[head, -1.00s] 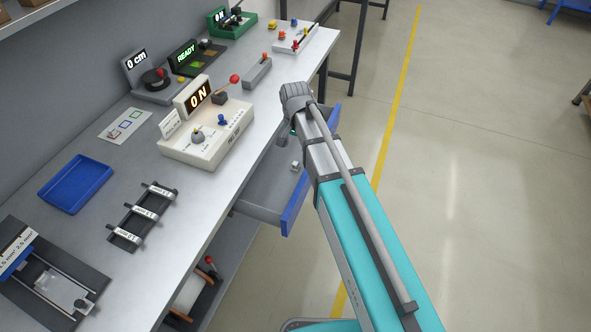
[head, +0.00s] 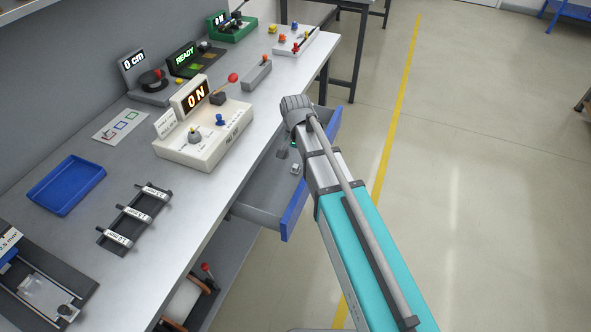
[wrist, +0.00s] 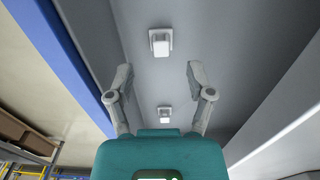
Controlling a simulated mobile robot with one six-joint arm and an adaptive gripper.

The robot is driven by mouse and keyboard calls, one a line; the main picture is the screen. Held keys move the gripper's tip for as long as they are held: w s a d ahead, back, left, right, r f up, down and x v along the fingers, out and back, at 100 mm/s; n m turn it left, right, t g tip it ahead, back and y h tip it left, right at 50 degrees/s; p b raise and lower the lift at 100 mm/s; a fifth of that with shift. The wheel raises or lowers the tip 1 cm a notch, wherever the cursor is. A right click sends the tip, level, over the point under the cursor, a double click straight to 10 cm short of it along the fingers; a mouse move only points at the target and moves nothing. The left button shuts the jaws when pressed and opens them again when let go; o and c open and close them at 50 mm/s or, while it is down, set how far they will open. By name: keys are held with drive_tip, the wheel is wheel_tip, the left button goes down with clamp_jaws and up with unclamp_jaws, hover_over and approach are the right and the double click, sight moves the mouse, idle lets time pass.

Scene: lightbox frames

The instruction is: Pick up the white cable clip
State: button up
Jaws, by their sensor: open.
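Two small white clips lie on the grey floor of the open drawer. In the wrist view, one white clip (wrist: 160,42) is beyond my fingertips and the other white clip (wrist: 165,114) is nearer, between the fingers and close to the gripper body. In the head view, one white clip (head: 294,169) shows in the drawer; the other is not seen, perhaps hidden by my arm. My gripper (wrist: 160,78) is open and empty, with its fingers spread above the drawer floor. In the head view it is mostly hidden behind my wrist.
The drawer (head: 262,192) is pulled out under the workbench, with a blue front (head: 294,212) and grey side walls close to my gripper. Above it, the bench (head: 190,205) carries a force gauge box (head: 205,140), a blue tray (head: 66,186) and a black rack (head: 134,216).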

sight(296, 166)
drive_tip(key=shift+w+f+b, duration=0.15)
drive_tip(key=shift+f+b, duration=2.45)
drive_tip(key=c, duration=0.9)
